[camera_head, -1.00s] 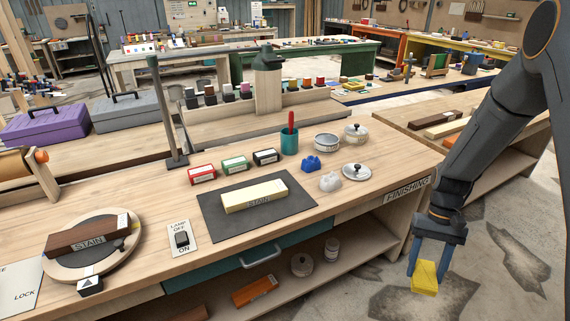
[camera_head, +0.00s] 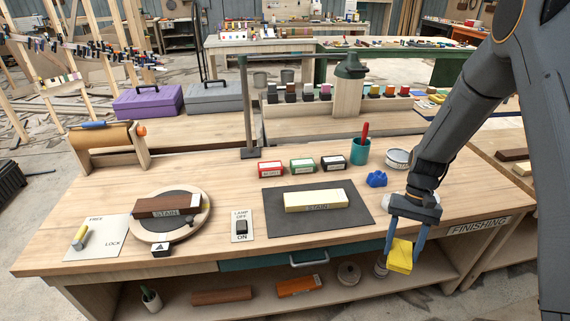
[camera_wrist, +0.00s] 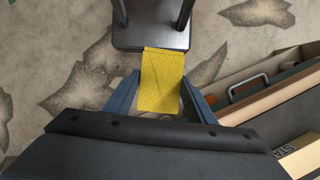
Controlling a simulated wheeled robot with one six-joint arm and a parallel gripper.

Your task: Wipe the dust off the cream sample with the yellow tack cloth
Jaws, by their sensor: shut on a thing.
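The cream sample (camera_head: 316,201) is a pale block lettered STAIN. It lies flat on a dark grey mat (camera_head: 282,223) on the bench top. Its corner also shows at the lower right of the wrist view (camera_wrist: 302,157). My gripper (camera_head: 404,243) is shut on the yellow tack cloth (camera_head: 400,257), a folded yellow pad. The cloth hangs in front of the bench's front edge, right of the mat and apart from the sample. In the wrist view the cloth (camera_wrist: 162,80) sits between the two blue fingers. Dust on the sample is too small to tell.
Red, green and black boxes (camera_head: 302,164) stand behind the mat. A teal cup (camera_head: 360,151) and a blue object (camera_head: 376,179) are at its back right. A lamp switch (camera_head: 242,226) and a turntable with a brown STAIN block (camera_head: 168,206) are to the left.

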